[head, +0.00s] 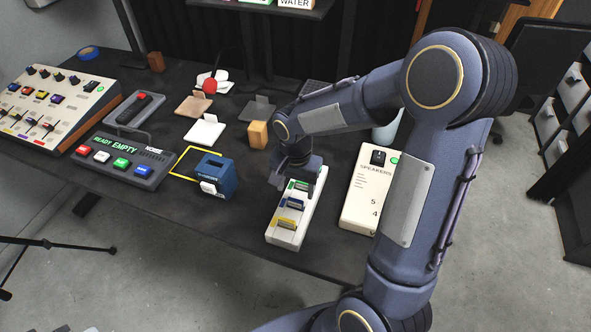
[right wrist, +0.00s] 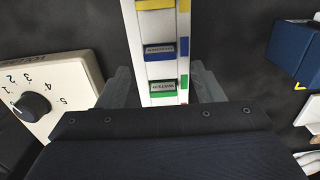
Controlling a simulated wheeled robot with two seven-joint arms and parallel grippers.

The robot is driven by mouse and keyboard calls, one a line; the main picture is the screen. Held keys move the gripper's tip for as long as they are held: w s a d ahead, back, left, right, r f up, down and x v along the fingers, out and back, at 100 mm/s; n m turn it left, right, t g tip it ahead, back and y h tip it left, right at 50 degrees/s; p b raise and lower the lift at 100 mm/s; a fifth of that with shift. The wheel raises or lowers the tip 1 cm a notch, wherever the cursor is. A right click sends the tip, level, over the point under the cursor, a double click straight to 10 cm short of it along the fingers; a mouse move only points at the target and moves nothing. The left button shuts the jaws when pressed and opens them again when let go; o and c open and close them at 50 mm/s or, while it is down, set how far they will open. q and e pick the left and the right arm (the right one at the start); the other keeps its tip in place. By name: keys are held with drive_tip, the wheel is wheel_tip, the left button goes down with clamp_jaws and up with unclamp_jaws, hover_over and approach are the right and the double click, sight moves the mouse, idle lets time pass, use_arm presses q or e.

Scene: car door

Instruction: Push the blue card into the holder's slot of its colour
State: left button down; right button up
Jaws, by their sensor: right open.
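The holder (head: 281,237) is a long white block near the table's front edge, with a row of coloured slots. It also shows in the right wrist view (right wrist: 133,45). The blue card (head: 291,203) sits at the blue-marked place, between a green one and a yellow one. In the right wrist view the blue card (right wrist: 160,51) shows a grey label and a blue edge; how deep it sits I cannot tell. My right gripper (head: 297,179) is open above the holder's far end, its fingers on either side near the green card (right wrist: 163,90). My left gripper is out of view.
A white speakers box (head: 361,205) with a black knob stands right of the holder. A dark blue box (head: 222,178) stands to its left, beside a button panel (head: 112,160). A wooden block (head: 257,135) is behind. Some bare table lies left of the holder.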

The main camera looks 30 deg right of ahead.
sight(296, 200)
wheel_tip(296, 200, up, 7)
drive_tip(key=s+a+r+n+t+y, duration=0.2)
drive_tip(key=s+n, duration=0.2)
drive_tip(key=s, duration=0.4)
drive_tip(key=s+a+r+n+t+y, duration=0.1)
drive_tip(key=s+a+r+n+t, duration=0.1)
drive_tip(key=s, duration=0.7)
drive_tip(key=shift+r+n+t+y+p, duration=0.35)
drive_tip(key=shift+r+n+t, duration=0.45)
drive_tip(key=shift+n, duration=0.3)
drive_tip(key=shift+a, duration=0.1)
